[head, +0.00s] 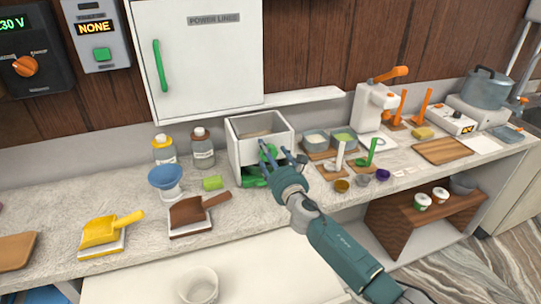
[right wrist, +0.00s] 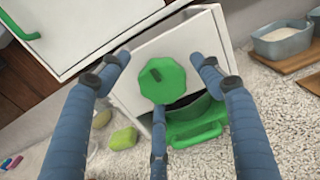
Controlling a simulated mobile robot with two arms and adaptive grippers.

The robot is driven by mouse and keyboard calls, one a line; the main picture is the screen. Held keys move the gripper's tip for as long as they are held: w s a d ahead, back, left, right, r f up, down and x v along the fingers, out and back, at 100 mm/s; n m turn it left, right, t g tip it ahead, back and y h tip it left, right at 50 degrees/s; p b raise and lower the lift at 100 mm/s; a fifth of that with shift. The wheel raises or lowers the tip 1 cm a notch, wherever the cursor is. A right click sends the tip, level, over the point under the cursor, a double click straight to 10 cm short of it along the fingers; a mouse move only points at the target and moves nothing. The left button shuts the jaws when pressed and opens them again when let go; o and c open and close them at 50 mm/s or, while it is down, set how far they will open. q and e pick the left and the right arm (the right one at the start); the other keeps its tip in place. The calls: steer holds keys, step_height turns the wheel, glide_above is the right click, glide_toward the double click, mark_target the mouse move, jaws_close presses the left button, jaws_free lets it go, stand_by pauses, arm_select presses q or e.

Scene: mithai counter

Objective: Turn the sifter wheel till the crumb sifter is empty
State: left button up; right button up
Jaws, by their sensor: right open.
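The crumb sifter (head: 240,150) is a white open-topped box on the counter; some tan material shows inside it in the head view. Its green wheel (right wrist: 163,80) is on the front face, with a small knob near its rim, and is partly hidden by my fingers in the head view. A green handled container (right wrist: 195,125) sits in the opening below the wheel. My right gripper (head: 280,157) is in front of the sifter. In the right wrist view its fingers (right wrist: 160,88) are spread around the wheel, open and apparently not closed on it. My left gripper is out of view.
A green block (head: 212,183), a brown scoop (head: 190,213) and a blue funnel-topped jar (head: 166,180) stand left of the sifter. Grey tubs (head: 316,154) and small utensils on wooden boards stand close on its right. A white cabinet (head: 195,60) hangs above.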

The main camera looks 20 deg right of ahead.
steer(key=shift+w+f, duration=0.1)
steer(key=c, duration=1.1)
steer(key=shift+r+m, duration=0.2)
steer(key=shift+m, duration=0.1)
steer(key=m, duration=0.2)
steer(key=m+b, duration=0.1)
steer(key=m, duration=0.1)
steer(key=shift+w+d+r, duration=0.1)
steer(key=shift+d, duration=0.1)
steer(key=m+b, duration=0.1)
steer(key=m, duration=0.4)
steer(key=shift+d+m, duration=0.1)
steer(key=shift+m, duration=0.3)
steer(key=m, duration=0.3)
steer(key=shift+m, duration=0.3)
steer(key=m, duration=0.3)
steer(key=shift+f+m+b, duration=0.25)
steer(key=shift+m+b, duration=0.15)
steer(key=m, duration=0.3)
steer(key=shift+d+f, duration=0.1)
steer(key=shift+f, duration=0.05)
steer(key=shift+f+m, duration=0.15)
steer(key=shift+m, duration=0.75)
steer(key=shift+f+m, duration=0.15)
steer(key=shift+m, duration=0.75)
